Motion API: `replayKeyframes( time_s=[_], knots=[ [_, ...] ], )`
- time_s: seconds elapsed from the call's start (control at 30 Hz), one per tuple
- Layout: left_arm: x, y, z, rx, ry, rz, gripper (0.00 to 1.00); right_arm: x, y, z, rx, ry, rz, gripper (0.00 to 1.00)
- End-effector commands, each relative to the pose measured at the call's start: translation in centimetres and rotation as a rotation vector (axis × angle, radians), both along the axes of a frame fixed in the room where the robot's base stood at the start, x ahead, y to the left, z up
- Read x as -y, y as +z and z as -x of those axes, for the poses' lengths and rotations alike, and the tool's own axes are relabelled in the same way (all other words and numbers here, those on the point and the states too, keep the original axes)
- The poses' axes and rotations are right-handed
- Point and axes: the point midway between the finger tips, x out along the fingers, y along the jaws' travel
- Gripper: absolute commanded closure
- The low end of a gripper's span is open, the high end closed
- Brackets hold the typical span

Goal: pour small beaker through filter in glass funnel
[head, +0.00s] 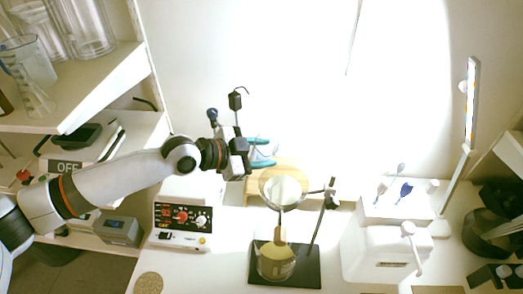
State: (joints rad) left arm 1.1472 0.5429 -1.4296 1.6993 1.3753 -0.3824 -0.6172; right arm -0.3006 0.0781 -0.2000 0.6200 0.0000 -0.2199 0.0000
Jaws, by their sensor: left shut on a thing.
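My left gripper (246,158) is at the centre, above and left of the glass funnel. It is shut on what looks like the small beaker (263,153), a pale thing with blue-teal edges just right of the fingers; its tilt and contents are hard to make out. The glass funnel (283,203) sits in a ring stand (322,215), with a white filter (284,187) inside. Below it a glass vessel (276,264) with yellowish liquid stands on the stand's black base (309,272). The beaker is apart from the funnel. My right gripper is not in view.
A hotplate-like device (180,221) with knobs stands left of the stand. A wooden board (291,164) lies behind the funnel. A white box (383,250) with small tools stands right. Shelves (95,90) with glassware are at the left.

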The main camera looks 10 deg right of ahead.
Motion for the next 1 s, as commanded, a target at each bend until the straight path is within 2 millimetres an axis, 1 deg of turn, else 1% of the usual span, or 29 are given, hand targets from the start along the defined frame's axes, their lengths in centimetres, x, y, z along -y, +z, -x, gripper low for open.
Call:
replayKeyframes(
  time_s=[0.03, 1.0],
  knots=[
    [0.0, 0.3, 0.0, 0.002, 0.000, 0.001, 0.79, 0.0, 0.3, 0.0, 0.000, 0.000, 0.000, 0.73],
    [0.2, 2.2, 0.4, 0.056, -0.002, -0.017, 0.79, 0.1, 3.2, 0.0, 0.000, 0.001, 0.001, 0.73]
  ],
)
